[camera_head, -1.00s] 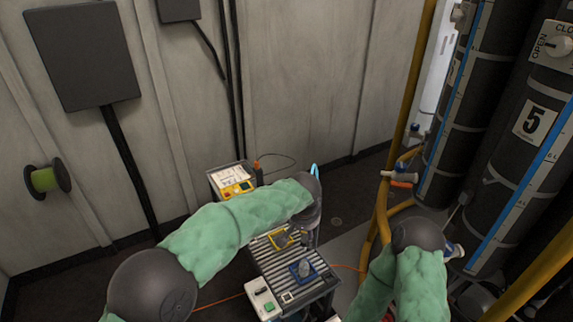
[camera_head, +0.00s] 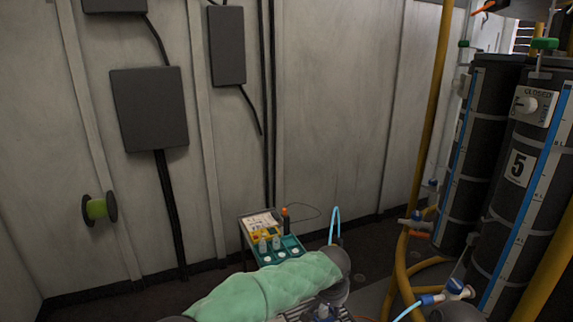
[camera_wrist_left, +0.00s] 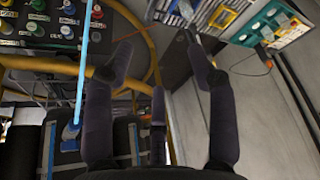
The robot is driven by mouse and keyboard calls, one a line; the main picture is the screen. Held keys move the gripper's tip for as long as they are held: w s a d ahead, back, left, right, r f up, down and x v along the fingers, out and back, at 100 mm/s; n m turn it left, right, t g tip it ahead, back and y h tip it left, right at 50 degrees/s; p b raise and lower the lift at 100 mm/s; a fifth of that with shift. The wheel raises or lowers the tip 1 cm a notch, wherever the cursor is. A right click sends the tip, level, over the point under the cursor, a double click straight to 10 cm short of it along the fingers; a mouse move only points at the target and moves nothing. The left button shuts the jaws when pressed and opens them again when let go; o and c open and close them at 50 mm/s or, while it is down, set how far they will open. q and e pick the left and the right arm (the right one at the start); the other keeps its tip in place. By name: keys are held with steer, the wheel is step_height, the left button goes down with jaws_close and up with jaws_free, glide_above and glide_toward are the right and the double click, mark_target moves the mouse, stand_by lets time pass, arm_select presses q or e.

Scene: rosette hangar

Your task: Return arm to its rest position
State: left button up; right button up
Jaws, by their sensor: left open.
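My left arm (camera_head: 270,288), in a pale green padded sleeve, reaches from the bottom edge toward the right over a small cart (camera_head: 290,316). Its dark wrist end is near the cart's right side, and the fingers are mostly hidden in the head view.
A teal tray (camera_head: 292,243) with small bottles and a yellow device (camera_head: 262,226) stand beyond my arm. A light-blue tube (camera_head: 334,222) rises beside my wrist. Dark cylinders (camera_head: 512,190) and yellow pipes (camera_head: 430,130) crowd the right. A wall stands behind.

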arm_select(q)
steer(key=s+a+f+n+g+h, duration=0.15)
steer(key=a+f, duration=0.25)
steer(key=f, duration=0.4)
steer(key=s+a+f+g, duration=0.1)
steer(key=s+a+f, duration=0.25)
steer(key=f, duration=0.55)
steer(key=s+a+f+g+h, duration=0.15)
steer(key=a+f, duration=0.25)
steer(key=f, duration=0.4)
steer(key=s+a+f+n, duration=0.1)
steer(key=s+a+f, duration=0.2)
steer(key=s, duration=0.4)
steer(key=s+a+f+n, duration=0.2)
steer(key=s+a+f, duration=0.2)
steer(key=s, duration=0.3)
steer(key=s+a+f+n, duration=0.1)
steer(key=s+a+f, duration=0.2)
steer(key=s, duration=0.4)
steer(key=shift+a+f, duration=0.3)
steer(key=shift+f, duration=0.05)
steer(key=shift+d, duration=0.1)
